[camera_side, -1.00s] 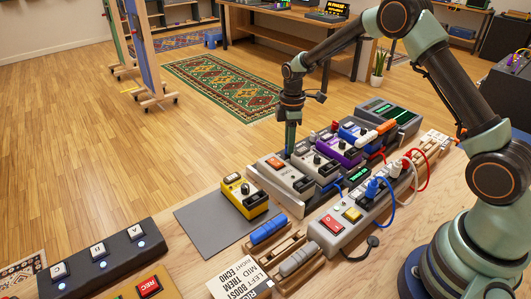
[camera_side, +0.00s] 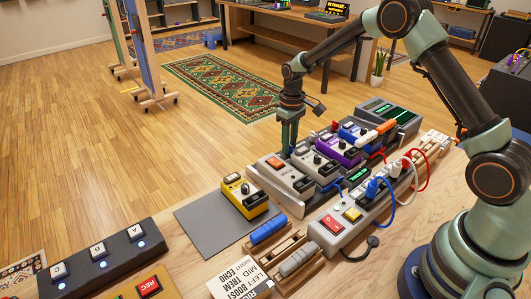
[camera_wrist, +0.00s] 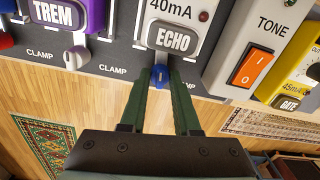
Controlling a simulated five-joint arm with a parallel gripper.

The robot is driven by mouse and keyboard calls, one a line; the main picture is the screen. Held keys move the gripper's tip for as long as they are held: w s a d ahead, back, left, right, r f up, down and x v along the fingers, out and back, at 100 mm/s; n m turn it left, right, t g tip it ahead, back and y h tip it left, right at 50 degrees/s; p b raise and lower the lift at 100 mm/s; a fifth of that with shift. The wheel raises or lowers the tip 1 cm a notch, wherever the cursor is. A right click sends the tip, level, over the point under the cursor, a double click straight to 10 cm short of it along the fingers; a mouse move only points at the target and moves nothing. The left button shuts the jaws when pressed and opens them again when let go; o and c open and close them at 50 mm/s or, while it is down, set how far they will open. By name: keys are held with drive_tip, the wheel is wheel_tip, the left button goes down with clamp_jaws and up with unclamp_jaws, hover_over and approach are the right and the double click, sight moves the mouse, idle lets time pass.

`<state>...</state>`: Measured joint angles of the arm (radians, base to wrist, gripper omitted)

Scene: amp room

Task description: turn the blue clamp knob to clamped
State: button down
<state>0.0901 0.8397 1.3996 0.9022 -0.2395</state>
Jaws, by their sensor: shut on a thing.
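The blue clamp knob (camera_wrist: 160,76) sits at the front edge of the pedal labelled ECHO (camera_wrist: 172,40), beside a CLAMP label. Its small pale mark points roughly along the fingers in the wrist view. My gripper (camera_wrist: 161,84) has its two green fingers on either side of the blue knob, shut on it. In the side view my gripper (camera_side: 289,150) reaches down behind the row of pedals, and the knob is hidden there.
A white clamp knob (camera_wrist: 77,57) stands left, below the TREM pedal (camera_wrist: 55,14). The TONE pedal with an orange switch (camera_wrist: 250,68) is close on the right. A yellow pedal (camera_side: 244,196) sits on a grey mat (camera_side: 205,232). Cables loop at the right.

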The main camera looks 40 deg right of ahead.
drive_tip(key=shift+r+m, duration=0.1)
drive_tip(key=shift+m, duration=0.8)
drive_tip(key=c, duration=0.9)
unclamp_jaws()
wheel_tip(320, 180, up, 12)
drive_tip(key=shift+r, duration=0.1)
